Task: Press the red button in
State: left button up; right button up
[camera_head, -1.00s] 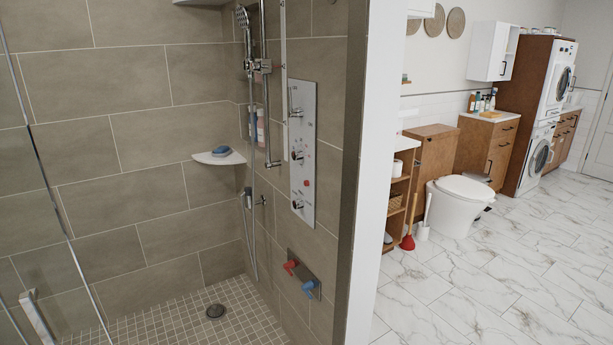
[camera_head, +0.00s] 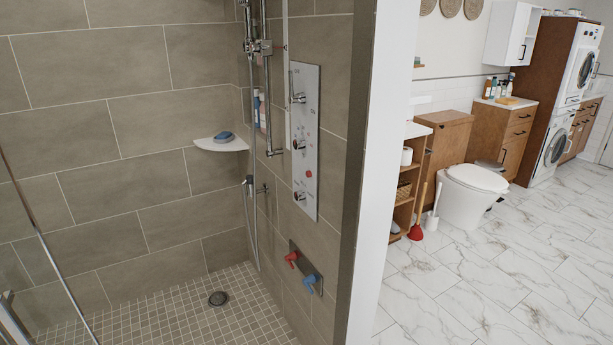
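The red button (camera_head: 308,174) is a small round spot on the grey shower control panel (camera_head: 305,140), which is fixed to the tiled wall inside the shower. It sits between the middle knob (camera_head: 299,145) and the lower knob (camera_head: 299,195). Below the panel, a separate plate (camera_head: 306,268) carries a red handle (camera_head: 291,259) and a blue handle (camera_head: 310,283). Neither of my grippers is in view, and nothing touches the button.
A glass shower panel edge (camera_head: 50,255) runs down the left. A white wall end (camera_head: 378,170) divides the shower from the room. A corner shelf (camera_head: 221,144) holds a blue item. A drain (camera_head: 218,298) lies in the floor. Right of the wall stand a plunger (camera_head: 418,215) and a toilet (camera_head: 473,194).

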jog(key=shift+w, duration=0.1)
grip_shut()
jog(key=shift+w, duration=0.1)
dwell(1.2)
